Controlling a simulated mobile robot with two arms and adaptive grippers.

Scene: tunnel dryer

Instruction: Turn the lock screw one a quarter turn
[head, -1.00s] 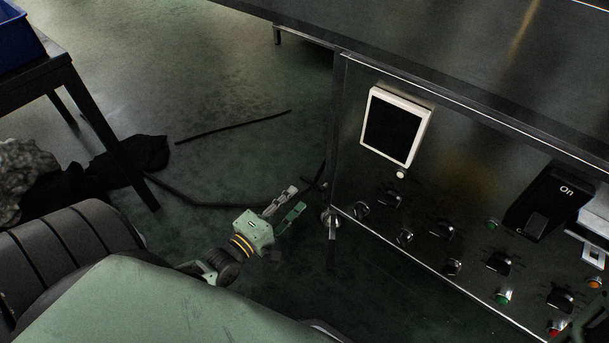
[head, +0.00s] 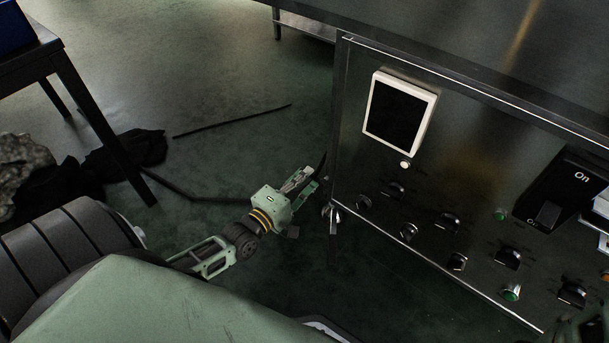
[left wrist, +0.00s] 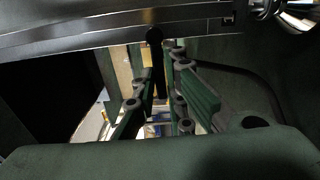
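My left gripper (head: 310,178) is in front of the left edge of the dryer's control panel (head: 352,120), apart from the panel's knobs. Its two fingers stand apart with nothing held between them. In the left wrist view my left gripper (left wrist: 160,110) shows both fingers, with a dark upright rod (left wrist: 156,65) seen between them. A bright metal fitting (head: 332,212) sits at the panel's lower left edge. Small silver-ringed fittings (head: 408,231) sit in the lower row; I cannot tell which is lock screw one. My right gripper does not show clearly; only a dark part of my right side shows at bottom right.
Black selector knobs (head: 447,222), green lamps (head: 511,292), a white-framed screen (head: 400,112) and a large On switch (head: 556,195) are on the panel. A dark table (head: 62,62) stands at left. Black cloth (head: 130,158) and a thin rod (head: 232,120) lie on the floor.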

